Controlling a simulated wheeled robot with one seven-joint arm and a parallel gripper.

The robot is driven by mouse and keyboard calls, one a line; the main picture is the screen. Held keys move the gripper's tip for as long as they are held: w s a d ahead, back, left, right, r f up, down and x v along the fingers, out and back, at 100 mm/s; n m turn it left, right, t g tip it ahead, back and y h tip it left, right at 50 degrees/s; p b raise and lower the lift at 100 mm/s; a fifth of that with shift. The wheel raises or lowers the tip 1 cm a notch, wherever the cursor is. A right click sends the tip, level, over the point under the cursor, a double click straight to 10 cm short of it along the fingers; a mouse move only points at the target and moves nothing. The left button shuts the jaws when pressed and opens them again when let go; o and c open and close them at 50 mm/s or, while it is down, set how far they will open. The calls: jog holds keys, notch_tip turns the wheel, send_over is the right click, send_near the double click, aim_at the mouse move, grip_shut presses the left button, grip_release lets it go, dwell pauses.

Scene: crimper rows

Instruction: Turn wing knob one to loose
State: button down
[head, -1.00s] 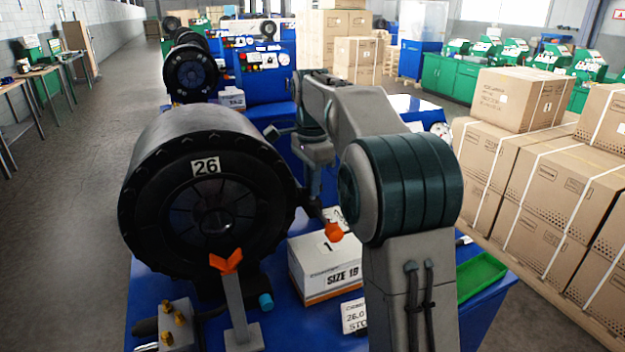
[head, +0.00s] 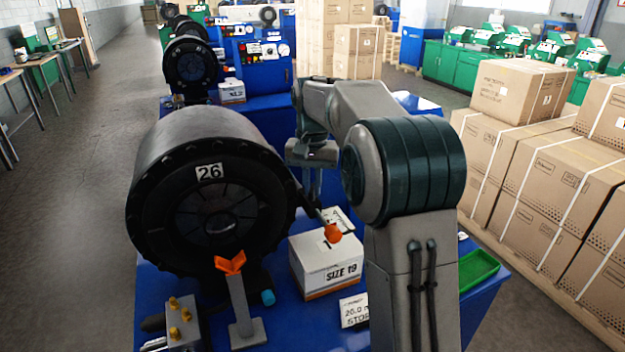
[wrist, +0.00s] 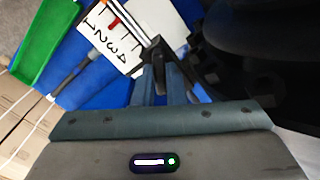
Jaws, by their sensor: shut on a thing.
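My gripper (wrist: 160,80) is at the centre of the wrist view, with its two blue-grey fingers close together. They are shut on a small black wing knob (wrist: 157,51), of which only the upper part shows between and beyond the fingertips. I cannot read its loose or tight position. In the head view my gripper (head: 315,190) points down just right of the big black crimper head (head: 215,205) marked 26; the knob is hidden there.
An orange V-shaped rest (head: 230,264) stands in front. A green tray (head: 478,270) is at the right. Strapped cartons (head: 540,185) fill the right side.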

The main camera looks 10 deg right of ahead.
aim_at(312, 188)
jog(key=n+p, duration=0.1)
jog(key=n, duration=0.5)
jog(key=shift+r, duration=0.1)
jog(key=shift+n, duration=0.3)
dwell(0.3)
jog(key=c, duration=1.5)
grip_release()
notch_tip(312, 188, up, 14)
jog(key=shift+f, duration=0.15)
jog(key=shift+s, duration=0.1)
